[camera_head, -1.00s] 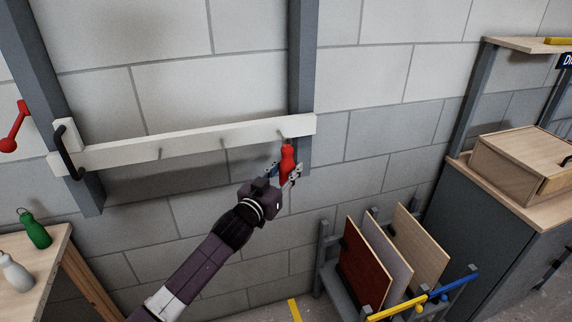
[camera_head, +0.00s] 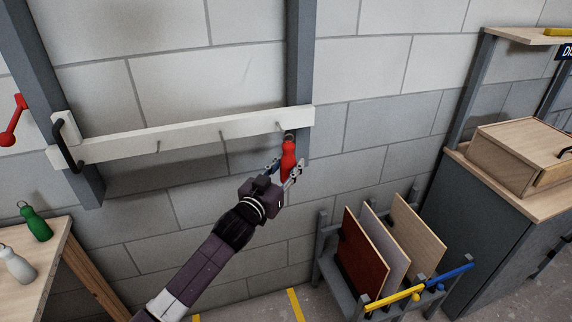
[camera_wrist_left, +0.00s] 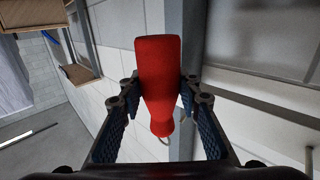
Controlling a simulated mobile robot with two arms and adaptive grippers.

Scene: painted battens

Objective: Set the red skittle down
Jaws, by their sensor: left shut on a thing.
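The red skittle (camera_head: 288,158) is in my left gripper (camera_head: 283,172), close to the right end of the white rail and just below its rightmost peg. A small loop shows at the skittle's top. In the left wrist view the red skittle (camera_wrist_left: 159,80) sits between the two blue-padded fingers of my left gripper (camera_wrist_left: 160,98), its narrow neck toward the camera's bottom edge. I cannot tell whether the loop touches the peg. My right gripper is not in view.
The white rail (camera_head: 190,139) with thin pegs spans two grey posts. A rack with upright panels (camera_head: 362,256) stands at lower right, beside a grey cabinet (camera_head: 492,225).

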